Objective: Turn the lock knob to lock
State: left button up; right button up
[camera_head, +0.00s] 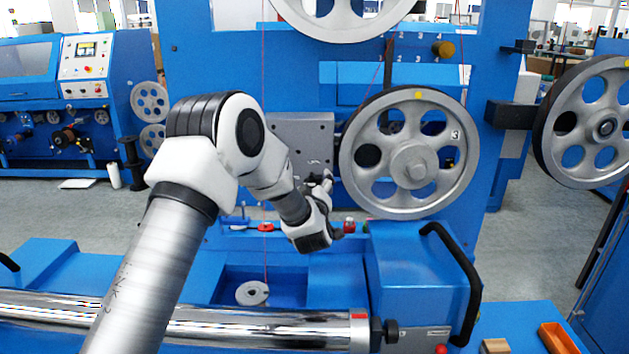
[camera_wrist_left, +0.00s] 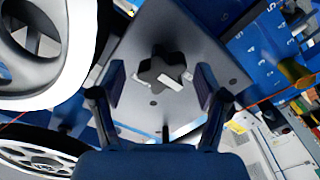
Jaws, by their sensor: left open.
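The lock knob (camera_wrist_left: 163,71) is a dark, star-shaped knob on a grey plate (camera_wrist_left: 185,32) in the left wrist view. The grey plate also shows in the head view (camera_head: 303,135), left of the pulley wheel marked 3; I cannot make out the knob there. My left gripper (camera_wrist_left: 161,84) is open, with one finger on each side of the knob and a gap visible on both sides. In the head view my left gripper (camera_head: 324,184) is at the lower edge of the plate. How far it is from the knob in depth is hard to tell. My right gripper is not in view.
The spoked pulley wheel (camera_head: 442,188) stands close to the right of my left gripper. A brass knob (camera_head: 443,48) sits on the numbered blue panel. A polished roller (camera_head: 260,327) and a black handle (camera_head: 470,275) are below. Another wheel (camera_head: 548,125) stands at far right.

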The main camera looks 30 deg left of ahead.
pick_arm(q)
jog(key=shift+x, duration=0.9)
jog(key=shift+d, duration=0.1)
jog(key=c, duration=0.4)
jog(key=shift+s, duration=0.1)
jog(key=c, duration=0.8)
jog(key=shift+o, duration=0.2)
